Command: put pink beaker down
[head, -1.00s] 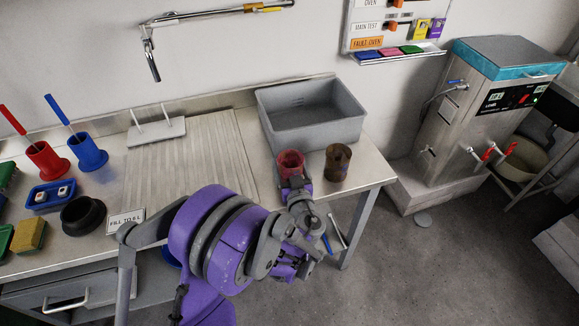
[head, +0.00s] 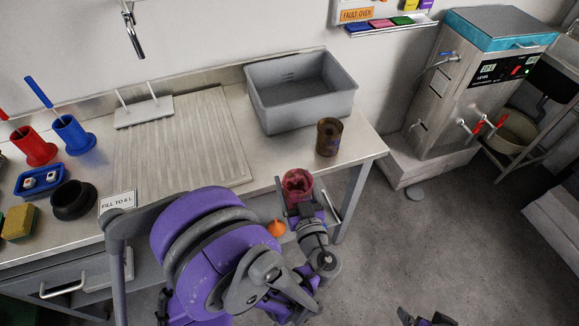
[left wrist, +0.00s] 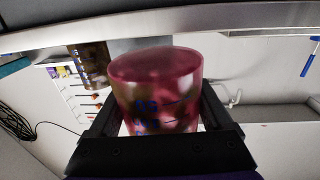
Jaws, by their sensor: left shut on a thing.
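The pink beaker (head: 297,182) is held upright at the front edge of the metal table (head: 262,176), to the right of the ridged drainboard. My left gripper (head: 299,204) is shut on it; in the left wrist view the pink beaker (left wrist: 158,85) sits between the two black fingers (left wrist: 160,128). Whether its base touches anything is hidden. A brown beaker (head: 329,137) stands on the table behind it, apart from it, and also shows in the left wrist view (left wrist: 92,65). Part of my right gripper (head: 425,318) shows at the bottom edge, its jaws unclear.
A grey basin (head: 302,95) stands at the back right of the table. Red (head: 34,146) and blue (head: 72,136) holders stand at the left. A steel oven-like unit (head: 474,85) stands right of the table.

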